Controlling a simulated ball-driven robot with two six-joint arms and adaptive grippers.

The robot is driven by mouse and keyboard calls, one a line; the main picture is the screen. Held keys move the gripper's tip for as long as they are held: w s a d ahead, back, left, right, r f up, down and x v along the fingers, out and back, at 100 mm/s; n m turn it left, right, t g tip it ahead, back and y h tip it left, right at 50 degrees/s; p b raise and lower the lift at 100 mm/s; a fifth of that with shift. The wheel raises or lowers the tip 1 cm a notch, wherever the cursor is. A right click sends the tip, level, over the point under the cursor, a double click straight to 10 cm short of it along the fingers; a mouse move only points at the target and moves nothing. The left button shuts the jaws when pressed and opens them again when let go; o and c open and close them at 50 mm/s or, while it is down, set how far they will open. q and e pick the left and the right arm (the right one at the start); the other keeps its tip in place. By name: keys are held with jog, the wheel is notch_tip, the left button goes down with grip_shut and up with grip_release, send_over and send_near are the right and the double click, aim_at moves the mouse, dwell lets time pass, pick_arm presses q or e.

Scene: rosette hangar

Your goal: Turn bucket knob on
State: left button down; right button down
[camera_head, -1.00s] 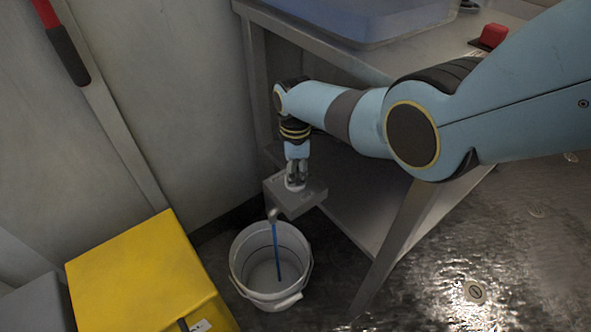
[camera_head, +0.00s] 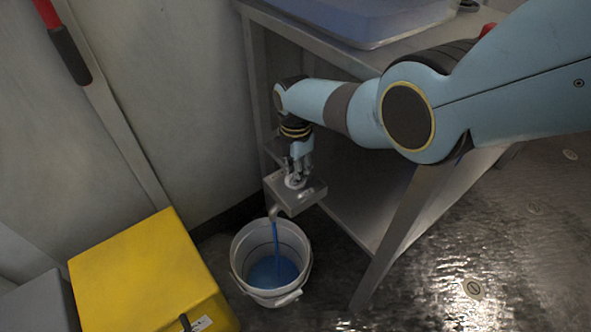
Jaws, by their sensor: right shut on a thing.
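The bucket knob (camera_head: 294,182) is a small white round knob on top of a grey box (camera_head: 302,197) at the side of the metal table. My right gripper (camera_head: 298,171) points down from above and is shut on the knob. A short spout (camera_head: 274,211) comes from the box over a white bucket (camera_head: 241,252) on the floor. A blue stream (camera_head: 276,240) runs from the spout into the bucket, and a pool of blue liquid (camera_head: 272,272) covers its bottom. My left gripper is not in view.
A yellow box (camera_head: 150,275) stands left of the bucket. The metal table (camera_head: 400,50) carries a blue-grey tub (camera_head: 350,20), and its leg (camera_head: 385,255) stands right of the bucket. A red-handled bar (camera_head: 70,55) leans on the wall. The wet floor at right is clear.

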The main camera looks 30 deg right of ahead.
dwell(0.3)
jog(key=c, duration=1.3)
grip_release()
notch_tip(320, 180, up, 12)
jog(key=shift+f, duration=0.1)
jog(key=shift+a, duration=0.1)
